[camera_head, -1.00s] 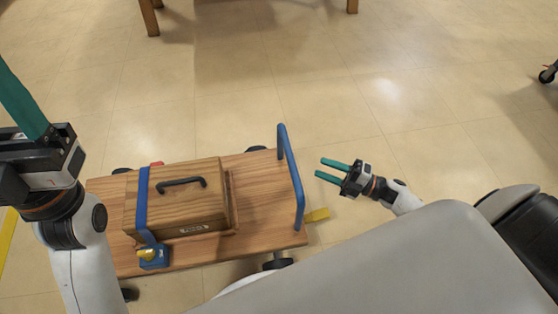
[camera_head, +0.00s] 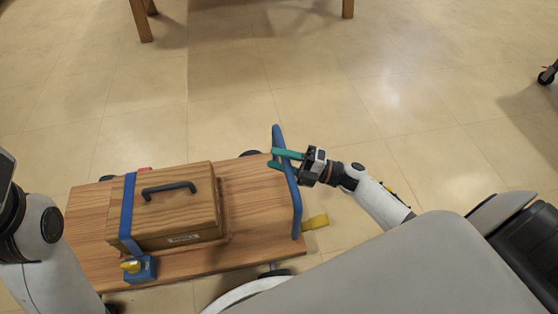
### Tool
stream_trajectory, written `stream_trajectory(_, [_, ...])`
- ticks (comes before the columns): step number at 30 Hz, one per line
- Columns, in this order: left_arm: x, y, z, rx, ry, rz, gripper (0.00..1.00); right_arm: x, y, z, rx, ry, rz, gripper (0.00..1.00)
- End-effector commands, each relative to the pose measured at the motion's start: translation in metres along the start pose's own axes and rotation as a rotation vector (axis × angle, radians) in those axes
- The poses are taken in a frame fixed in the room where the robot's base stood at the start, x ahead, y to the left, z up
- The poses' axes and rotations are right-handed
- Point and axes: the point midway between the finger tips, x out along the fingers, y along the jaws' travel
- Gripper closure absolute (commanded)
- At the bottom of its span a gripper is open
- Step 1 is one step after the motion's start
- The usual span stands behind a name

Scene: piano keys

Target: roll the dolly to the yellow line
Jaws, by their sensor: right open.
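The wooden dolly (camera_head: 262,208) stands on the floor at the lower left, with a blue push handle (camera_head: 294,206) along its right end. A wooden box (camera_head: 190,213) with a dark handle sits on it, held by a blue strap (camera_head: 127,212). My right gripper (camera_head: 273,159) is open at the upper part of the blue handle, its teal fingers reaching across the bar. I cannot tell whether they touch it. Only my left arm's white links show at the left edge; its gripper is out of view. No yellow line shows on the floor now.
A yellow piece (camera_head: 315,221) sticks out beside the handle's lower end. A blue buckle with a yellow knob (camera_head: 138,268) hangs at the box's front. Wooden furniture legs (camera_head: 140,20) and a caster (camera_head: 547,75) stand farther off. The tiled floor beyond the dolly is clear.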

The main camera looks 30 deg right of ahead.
Motion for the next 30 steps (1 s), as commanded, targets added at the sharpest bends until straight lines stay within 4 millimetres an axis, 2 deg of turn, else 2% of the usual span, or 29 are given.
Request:
stream_trajectory(11, [0.0011, -0.0004, 0.0007, 0.001, -0.005, -0.002, 0.36, 0.0052, -0.0001, -0.0002, 0.001, 0.001, 0.001, 0.6])
stream_trajectory(18, [0.001, -0.0005, 0.0006, 0.0, -0.005, -0.002, 0.36, 0.005, 0.0, -0.0001, 0.001, 0.001, 0.0, 0.99])
stream_trajectory(30, [0.0026, -0.0002, 0.0005, 0.0, -0.005, -0.002, 0.36, 0.012, 0.0008, 0.003, 0.002, 0.001, -0.001, 1.0])
